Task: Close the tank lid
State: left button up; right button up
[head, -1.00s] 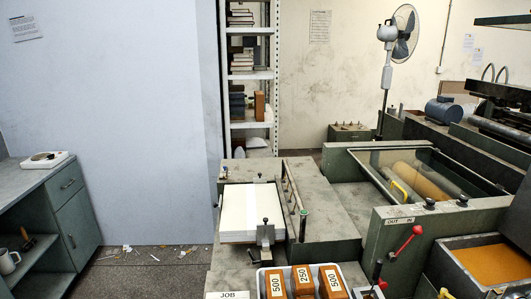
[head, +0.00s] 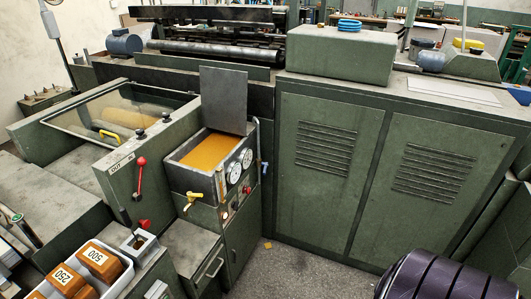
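The tank (head: 171,158) is an open metal box filled with orange-brown material, on a green cabinet in the middle left of the head view. Its lid (head: 223,100) is a flat grey plate standing upright at the tank's back edge, so the tank is open. Two round gauges, a yellow tap (head: 192,200) and small knobs are on the tank's front and cabinet. Neither of my grippers shows in the head view.
A red-knobbed lever (head: 140,178) stands on the green panel left of the tank. A tray (head: 118,285) with brown weights is at the lower left. A dark ribbed roll (head: 440,280) is at the lower right. Floor (head: 300,265) before the cabinets is mostly clear.

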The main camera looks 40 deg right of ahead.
aim_at(223, 92)
jog(key=z, duration=1)
jog(key=i+l, duration=0.1)
jog(key=l, duration=0.2)
jog(key=i+l, duration=0.1)
jog(key=l, duration=0.2)
jog(key=i+l+u, duration=0.1)
jog(key=l+u, duration=1)
jog(key=l, duration=0.15)
